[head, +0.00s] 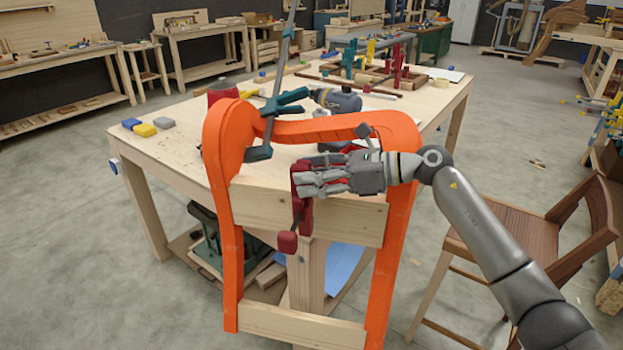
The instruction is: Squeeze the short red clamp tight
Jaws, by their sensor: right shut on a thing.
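The short red clamp (304,207) sits at the middle of the upper wooden rail (345,216) of an orange chair form (228,240). Its red handle end (287,242) hangs below, in front of the rail. My right gripper (312,180) is shut on the clamp's upper part, and its fingers hide some of it. A long grey and dark green clamp (284,100) stands tilted at the form's left upper corner. My left gripper is not in view.
A wooden chair (530,230) stands at the right, near my right arm. Open floor lies left of the bench.

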